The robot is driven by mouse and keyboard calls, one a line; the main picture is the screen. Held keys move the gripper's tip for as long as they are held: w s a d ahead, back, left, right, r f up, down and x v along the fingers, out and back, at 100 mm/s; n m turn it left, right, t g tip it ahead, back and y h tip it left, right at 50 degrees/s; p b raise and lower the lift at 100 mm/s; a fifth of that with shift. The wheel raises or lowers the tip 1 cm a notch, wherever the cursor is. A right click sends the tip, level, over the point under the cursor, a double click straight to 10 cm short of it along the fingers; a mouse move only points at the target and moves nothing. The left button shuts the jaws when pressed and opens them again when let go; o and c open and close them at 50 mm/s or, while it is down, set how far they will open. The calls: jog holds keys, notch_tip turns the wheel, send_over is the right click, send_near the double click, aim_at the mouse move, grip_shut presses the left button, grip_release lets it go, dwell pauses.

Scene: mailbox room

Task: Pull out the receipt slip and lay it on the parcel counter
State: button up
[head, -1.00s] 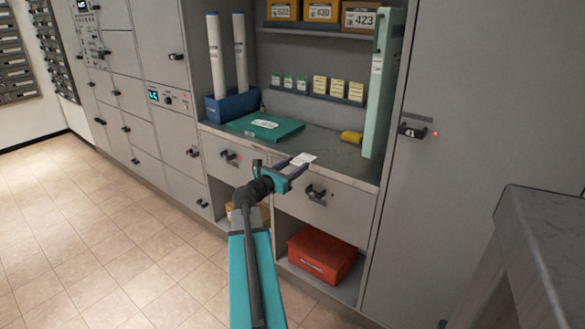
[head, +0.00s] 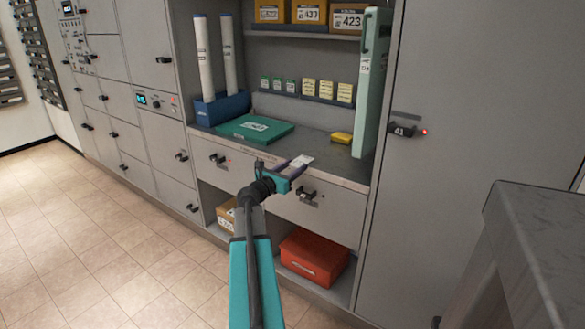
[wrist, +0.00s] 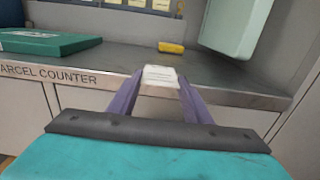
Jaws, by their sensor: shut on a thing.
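My gripper (head: 296,168) is shut on the white receipt slip (head: 302,161). In the wrist view the slip (wrist: 160,75) lies between the tips of the two purple fingers (wrist: 160,82), with faint print on it. The gripper is at the front edge of the parcel counter (wrist: 225,72), and the slip shows against the grey counter top. The counter (head: 320,159) also shows in the head view. I cannot tell whether the slip touches the surface.
A green flat box (head: 255,129) and a blue holder (head: 220,108) with two white tubes stand at the counter's left. A yellow block (head: 341,137) lies at the back. A tall pale green panel (head: 371,90) stands at the right. The middle of the counter is clear.

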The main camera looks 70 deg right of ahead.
jog(key=shift+d+f, duration=0.1)
dwell(0.3)
jog(key=o, duration=1.2)
jog(key=shift+w+a, duration=0.1)
jog(key=shift+a, duration=0.1)
jog(key=shift+p+v, duration=0.6)
jog(key=shift+v, duration=4.15)
jog(key=shift+w, duration=0.1)
